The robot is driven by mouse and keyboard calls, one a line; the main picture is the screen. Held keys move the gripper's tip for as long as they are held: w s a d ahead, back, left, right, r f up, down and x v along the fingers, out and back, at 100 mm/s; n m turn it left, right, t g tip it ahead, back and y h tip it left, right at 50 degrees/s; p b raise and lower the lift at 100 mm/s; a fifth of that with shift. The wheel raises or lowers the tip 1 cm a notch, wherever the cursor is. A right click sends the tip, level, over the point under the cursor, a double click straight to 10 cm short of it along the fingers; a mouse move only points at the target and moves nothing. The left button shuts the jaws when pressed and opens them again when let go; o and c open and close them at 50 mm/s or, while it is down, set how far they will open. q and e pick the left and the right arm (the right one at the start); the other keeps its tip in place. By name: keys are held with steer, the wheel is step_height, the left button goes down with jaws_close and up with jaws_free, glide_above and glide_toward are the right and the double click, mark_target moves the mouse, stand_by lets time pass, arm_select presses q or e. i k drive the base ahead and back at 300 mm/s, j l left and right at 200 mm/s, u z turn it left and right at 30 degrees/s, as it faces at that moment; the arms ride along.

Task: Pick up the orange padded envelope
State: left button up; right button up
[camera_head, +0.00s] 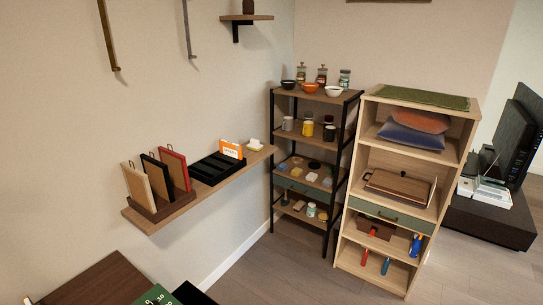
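I cannot make out an orange padded envelope for certain. A small orange-and-white packet (231,149) with print on its face stands upright on the wall shelf (178,208), at the back end of a black compartment tray (211,171). I cannot tell whether it is an envelope or a box. Neither of my grippers is in view.
Files in a wooden holder (163,205) stand on the wall shelf's near end, a small whitish item (254,144) at its far end. A black-framed rack (271,155) and a pale wood bookcase (354,190) hold many items. Floor (283,270) before them is clear. A dark tabletop (97,283) is lower left.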

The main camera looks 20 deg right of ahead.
mark_target(229, 148)
steer(key=k+l+z, duration=0.15)
steer(key=i+l, duration=0.35)
steer(key=l, duration=0.15)
steer(key=i+l, duration=0.15)
steer(key=l, duration=0.25)
steer(key=i+l+u, duration=0.1)
steer(key=l, duration=0.25)
steer(key=i, duration=0.1)
